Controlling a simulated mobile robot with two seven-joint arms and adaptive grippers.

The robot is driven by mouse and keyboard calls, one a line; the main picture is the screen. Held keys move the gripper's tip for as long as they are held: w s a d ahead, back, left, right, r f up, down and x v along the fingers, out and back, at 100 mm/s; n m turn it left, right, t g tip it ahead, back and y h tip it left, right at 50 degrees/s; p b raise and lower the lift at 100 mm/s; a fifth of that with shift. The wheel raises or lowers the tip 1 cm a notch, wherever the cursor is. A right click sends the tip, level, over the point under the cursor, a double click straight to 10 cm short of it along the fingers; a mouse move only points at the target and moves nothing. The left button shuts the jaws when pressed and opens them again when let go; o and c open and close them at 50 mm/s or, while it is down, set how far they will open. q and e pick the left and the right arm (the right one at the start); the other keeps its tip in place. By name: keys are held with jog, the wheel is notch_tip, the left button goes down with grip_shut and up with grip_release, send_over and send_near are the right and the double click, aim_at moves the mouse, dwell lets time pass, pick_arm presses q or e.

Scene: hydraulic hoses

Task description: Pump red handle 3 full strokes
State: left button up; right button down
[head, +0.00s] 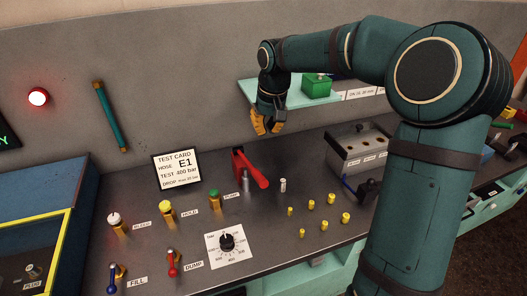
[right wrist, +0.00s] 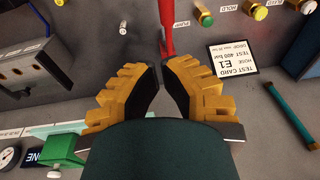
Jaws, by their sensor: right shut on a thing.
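The red pump handle (head: 252,170) slants from its bracket toward the front right of the grey bench, behind the PUMP label. My right gripper (head: 267,127) points down from above, near the back wall. In the right wrist view the red handle (right wrist: 166,28) runs from the top edge down to my right fingertips (right wrist: 160,72). The yellow-backed fingers are close together at its lower end. My left gripper is not in view.
A test card (head: 177,168) stands left of the handle, with HOLD (head: 166,208) and DUMP (head: 172,262) controls nearby. A dial (head: 227,242) and several yellow fittings lie in front. A teal shelf (head: 270,94) with a green box (head: 317,86) sits behind my right gripper. A grey box (head: 357,150) stands right.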

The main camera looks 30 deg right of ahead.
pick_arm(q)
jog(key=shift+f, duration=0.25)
pick_arm(e)
jog(key=shift+w+a+f, duration=0.1)
jog(key=shift+a+f, duration=0.15)
jog(key=shift+f, duration=1.95)
jog(key=shift+a+f, duration=0.2)
jog(key=shift+f, duration=2)
jog(key=shift+w+a+f, duration=0.1)
jog(key=shift+a+f, duration=0.15)
jog(key=shift+f, duration=1.95)
